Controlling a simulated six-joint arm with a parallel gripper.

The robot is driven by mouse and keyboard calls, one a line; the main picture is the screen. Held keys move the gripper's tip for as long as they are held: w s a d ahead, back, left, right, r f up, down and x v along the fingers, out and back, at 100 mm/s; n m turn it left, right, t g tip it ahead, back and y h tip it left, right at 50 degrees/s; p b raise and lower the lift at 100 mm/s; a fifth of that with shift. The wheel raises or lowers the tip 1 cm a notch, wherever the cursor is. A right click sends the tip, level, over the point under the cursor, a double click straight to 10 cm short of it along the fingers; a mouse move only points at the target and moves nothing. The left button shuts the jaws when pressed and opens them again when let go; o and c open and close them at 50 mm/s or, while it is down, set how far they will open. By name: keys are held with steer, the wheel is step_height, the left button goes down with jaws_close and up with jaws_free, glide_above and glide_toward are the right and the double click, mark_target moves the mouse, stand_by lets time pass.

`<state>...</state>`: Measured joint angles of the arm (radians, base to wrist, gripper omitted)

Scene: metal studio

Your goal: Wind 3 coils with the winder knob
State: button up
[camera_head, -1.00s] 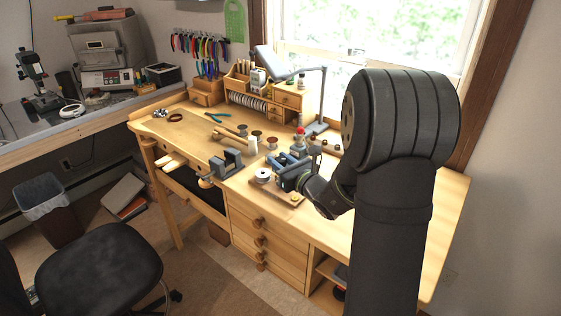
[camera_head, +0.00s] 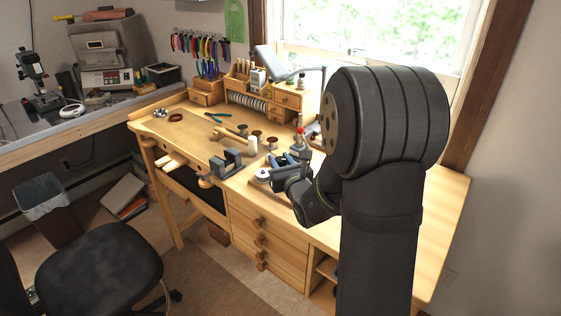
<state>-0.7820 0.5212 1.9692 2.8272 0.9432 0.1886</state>
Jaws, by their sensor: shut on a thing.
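The winder stands near the front edge of the wooden bench, with a white spool (camera_head: 262,175) at its left end. My gripper (camera_head: 277,168) is over the winder, just right of the white spool. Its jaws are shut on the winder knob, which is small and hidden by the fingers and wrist. My wrist and arm cover the right part of the winder's wooden base. I cannot make out the wire or count any coils.
A grey vise (camera_head: 226,163) stands left of the winder at the bench edge. A red-capped bottle (camera_head: 299,141) and small spools (camera_head: 271,142) stand behind. A desk lamp (camera_head: 287,66) and a wooden organizer (camera_head: 246,92) are at the back.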

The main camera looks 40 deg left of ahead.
steer(key=o, duration=1)
steer(key=shift+c, duration=0.2)
steer(key=v, duration=1.7)
steer(key=shift+d, duration=0.25)
steer(key=shift+s, duration=0.1)
